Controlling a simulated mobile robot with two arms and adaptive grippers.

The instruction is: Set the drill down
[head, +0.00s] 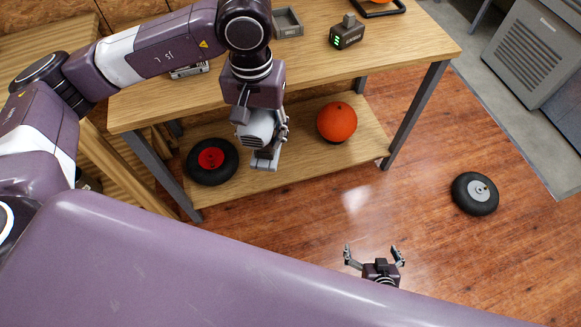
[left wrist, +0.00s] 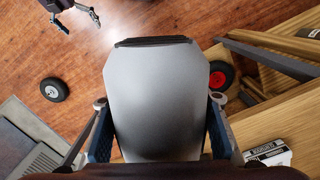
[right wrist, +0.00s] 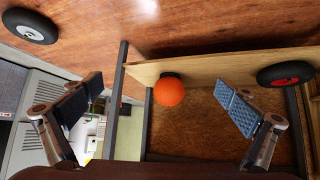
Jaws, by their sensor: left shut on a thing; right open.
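The drill (head: 257,128) shows as a grey-white body with a dark vented end. My left gripper (head: 270,143) is shut on it, in front of the workbench in the head view. In the left wrist view the drill's smooth grey body (left wrist: 160,90) fills the middle between both fingers; the rest of the drill is hidden. My right gripper (head: 372,254) is open and empty over the floor at the bottom of the head view. Its spread fingers (right wrist: 158,100) face the bench's lower shelf in the right wrist view.
The wooden workbench (head: 300,62) holds a small grey tray (head: 288,23), a battery with green lights (head: 347,33) and a labelled item (head: 189,70). Its lower shelf (head: 280,148) carries an orange ball (head: 337,122) and a red-hubbed wheel (head: 212,161). Another wheel (head: 475,193) lies on the floor.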

